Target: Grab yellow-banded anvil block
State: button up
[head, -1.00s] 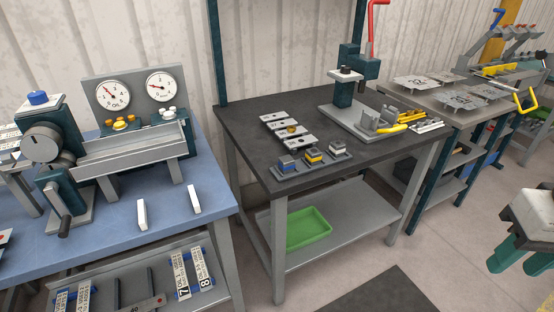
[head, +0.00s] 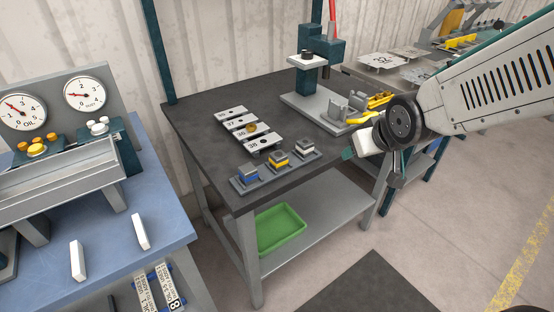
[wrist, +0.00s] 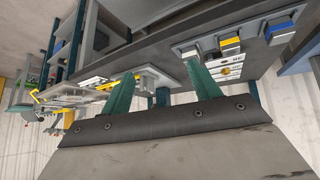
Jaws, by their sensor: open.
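The yellow-banded anvil block (head: 278,161) stands on a grey tray near the front edge of the dark table, between a blue-banded block (head: 247,176) and a white-banded block (head: 304,148). In the wrist view, where the scene appears upside down, the yellow-banded block (wrist: 229,43) shows at the upper right, beyond my fingers. My gripper (wrist: 164,92) has its two green fingers spread apart with nothing between them. In the head view my arm comes in from the right, and my gripper (head: 350,152) is right of the blocks, apart from them and partly hidden.
Numbered plates (head: 240,124) lie behind the blocks. A green bin (head: 278,230) is on the lower shelf. A blue bench (head: 150,210) stands at the left.

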jog(key=w+a+f+n+t+y, duration=0.2)
jog(key=w+a+f, duration=0.3)
jog(key=a, duration=0.1)
jog(key=n+t+y, duration=0.2)
jog(key=y, duration=0.2)
send_near(279, 155)
jog(key=w+f, duration=0.1)
jog(key=w+a, duration=0.1)
jog(key=w, duration=0.1)
jog(key=shift+f, duration=0.4)
jog(key=shift+w+a+f, duration=0.1)
jog(key=shift+w+a, duration=0.05)
jog(key=shift+a, duration=0.1)
jog(key=x, duration=0.7)
jog(key=shift+a, duration=0.15)
jog(key=shift+y, duration=0.3)
jog(key=c, duration=1.3)
jog(key=shift+r, duration=0.25)
